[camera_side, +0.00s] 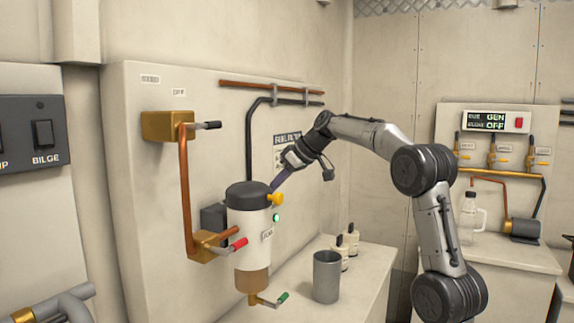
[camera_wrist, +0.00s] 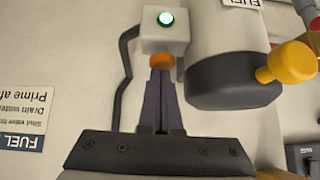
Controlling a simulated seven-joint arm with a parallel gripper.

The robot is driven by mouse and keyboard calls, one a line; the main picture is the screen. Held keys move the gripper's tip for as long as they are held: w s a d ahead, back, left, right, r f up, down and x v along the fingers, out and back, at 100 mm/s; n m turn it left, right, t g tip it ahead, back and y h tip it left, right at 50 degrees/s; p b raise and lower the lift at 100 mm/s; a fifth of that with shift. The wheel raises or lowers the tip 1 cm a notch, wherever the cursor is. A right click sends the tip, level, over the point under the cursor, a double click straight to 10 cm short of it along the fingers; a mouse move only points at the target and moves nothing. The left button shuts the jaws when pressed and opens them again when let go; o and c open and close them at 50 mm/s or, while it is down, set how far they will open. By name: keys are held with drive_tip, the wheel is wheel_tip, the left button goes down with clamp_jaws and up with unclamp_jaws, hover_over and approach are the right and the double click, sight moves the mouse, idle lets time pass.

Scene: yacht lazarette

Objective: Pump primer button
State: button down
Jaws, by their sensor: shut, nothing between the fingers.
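An orange button (camera_wrist: 161,61) sits at the edge of a small white box with a lit green lamp (camera_wrist: 165,18) in the wrist view. My gripper (camera_wrist: 160,73) is shut and empty. Its dark fingertips are right at the button; I cannot tell whether they press it. In the side view my gripper (camera_side: 274,188) slants down behind the filter's black cap (camera_side: 247,195). The green lamp (camera_side: 276,217) also shows there.
A red-handled valve (camera_side: 238,243) and a green-handled drain (camera_side: 282,297) stick out nearby. A grey cup (camera_side: 327,277) stands on the counter below. A dark pipe runs along the wall.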

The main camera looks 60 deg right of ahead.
wheel_tip(320, 180, up, 3)
drive_tip(key=shift+w+d+r, duration=0.1)
drive_tip(key=shift+d, duration=0.05)
drive_tip(key=v, duration=0.9)
drive_tip(key=shift+s+r, duration=0.2)
drive_tip(key=shift+s, duration=0.2)
drive_tip(key=s+a+r+n+y, duration=0.1)
drive_tip(key=s+a+r+n, duration=0.15)
drive_tip(key=a, duration=1.15)
drive_tip(key=s+a+f, duration=0.5)
drive_tip(key=s+a, duration=0.1)
drive_tip(key=a, duration=0.3)
drive_tip(key=s+f+g, duration=0.1)
drive_tip(key=s+f, duration=0.3)
drive_tip(key=f, duration=0.4)
drive_tip(key=s+a+f+m+g+h, duration=0.1)
drive_tip(key=s+f, duration=0.4)
drive_tip(key=f, duration=0.3)
drive_tip(key=s+f+m, duration=0.1)
drive_tip(key=s+f, duration=0.4)
drive_tip(key=f, duration=0.3)
drive_tip(key=shift+a+f+g, duration=0.2)
drive_tip(key=shift+f+g, duration=0.2)
